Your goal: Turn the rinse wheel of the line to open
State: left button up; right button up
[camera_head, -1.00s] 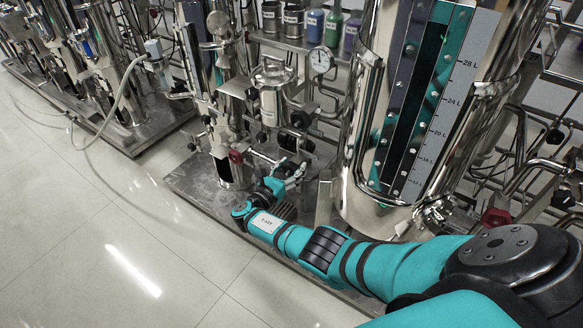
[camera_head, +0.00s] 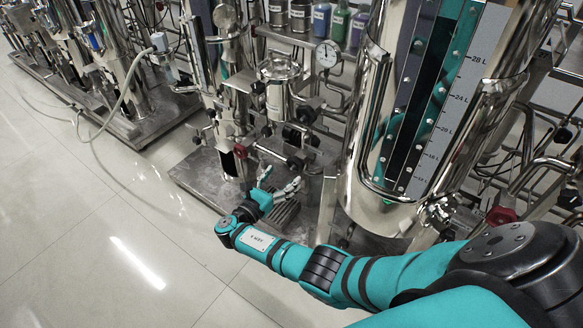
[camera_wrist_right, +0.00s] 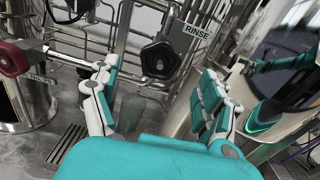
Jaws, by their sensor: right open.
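The rinse wheel (camera_wrist_right: 160,60) is a small black lobed handwheel with a dark hub, beside a white RINSE label (camera_wrist_right: 198,31) in the right wrist view. My right gripper (camera_wrist_right: 157,74) is open, its fingers left and right of the wheel in that picture. The wheel appears beyond the fingertips, and I see no contact. In the head view the right gripper (camera_head: 281,178) is low at the skid's front, with a small black wheel (camera_head: 295,163) just behind it, probably the same one. How far the wheel is turned cannot be told. My left gripper is not in view.
A red handwheel (camera_wrist_right: 14,60) is left of the rinse wheel; it also shows in the head view (camera_head: 240,151). A large steel tank (camera_head: 365,200) with a level scale stands close on the right. Pipes crowd behind.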

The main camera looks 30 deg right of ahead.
jog(key=shift+v, duration=2.15)
